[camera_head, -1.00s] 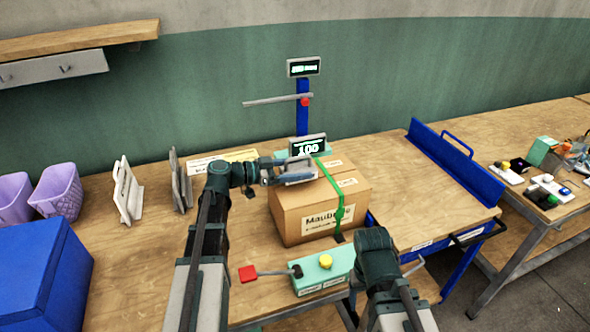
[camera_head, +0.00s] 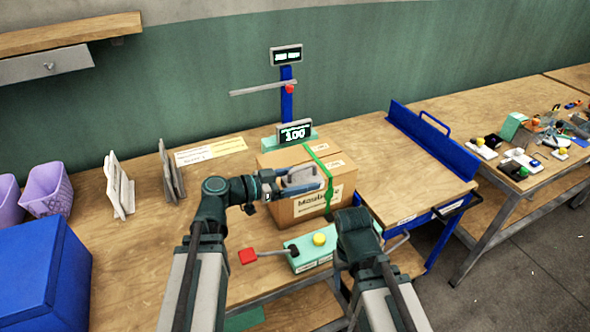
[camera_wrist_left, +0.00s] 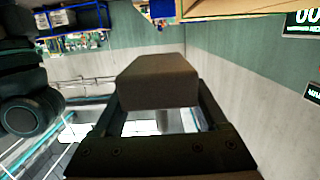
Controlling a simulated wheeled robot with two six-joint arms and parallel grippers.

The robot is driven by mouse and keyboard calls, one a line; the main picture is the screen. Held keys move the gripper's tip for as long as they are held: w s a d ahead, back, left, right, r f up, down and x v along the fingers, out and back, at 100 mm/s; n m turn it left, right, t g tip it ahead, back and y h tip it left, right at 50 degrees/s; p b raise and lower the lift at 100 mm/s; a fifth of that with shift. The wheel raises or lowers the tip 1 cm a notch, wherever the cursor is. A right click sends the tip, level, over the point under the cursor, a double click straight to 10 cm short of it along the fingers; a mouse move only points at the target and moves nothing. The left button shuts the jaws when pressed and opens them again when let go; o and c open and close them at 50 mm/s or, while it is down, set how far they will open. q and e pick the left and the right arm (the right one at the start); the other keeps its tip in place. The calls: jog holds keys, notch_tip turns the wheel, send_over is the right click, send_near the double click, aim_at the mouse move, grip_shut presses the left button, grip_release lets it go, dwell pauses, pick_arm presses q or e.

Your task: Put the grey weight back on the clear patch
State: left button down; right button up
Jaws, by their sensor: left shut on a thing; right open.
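My left gripper (camera_head: 284,184) is shut on the grey weight (camera_head: 302,180). The weight appears in front of the cardboard box's left half in the head view; I cannot tell whether it touches the box. In the left wrist view the weight is a dark block (camera_wrist_left: 158,80) between the two fingers. A white and yellow marked strip (camera_head: 210,150) lies flat on the bench behind my left wrist, with nothing on it. I cannot tell whether it is the clear patch. My right arm's end shows at lower centre; its fingers are hidden.
The cardboard box (camera_head: 325,200) with a green strap stands before a blue post and a display (camera_head: 295,133) reading 100. A teal control box (camera_head: 308,252) with a yellow button is in front. Grey upright plates (camera_head: 118,187) and a blue bin (camera_head: 40,275) stand left.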

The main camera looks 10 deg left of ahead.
aim_at(305, 175)
pick_arm(q)
jog(key=shift+s+d+r, duration=0.1)
jog(key=shift+s+d, duration=0.15)
jog(key=shift+s, duration=0.2)
jog(key=shift+s+d+r, duration=0.1)
jog(key=shift+s+d, duration=0.1)
jog(key=shift+s, duration=0.25)
notch_tip(305, 175, up, 3)
jog(key=p, duration=0.2)
jog(key=shift+f+p, duration=0.2)
jog(key=shift+p, duration=0.2)
jog(key=shift+f, duration=0.1)
notch_tip(305, 175, down, 3)
jog(key=b, duration=0.3)
jog(key=shift+r, duration=0.25)
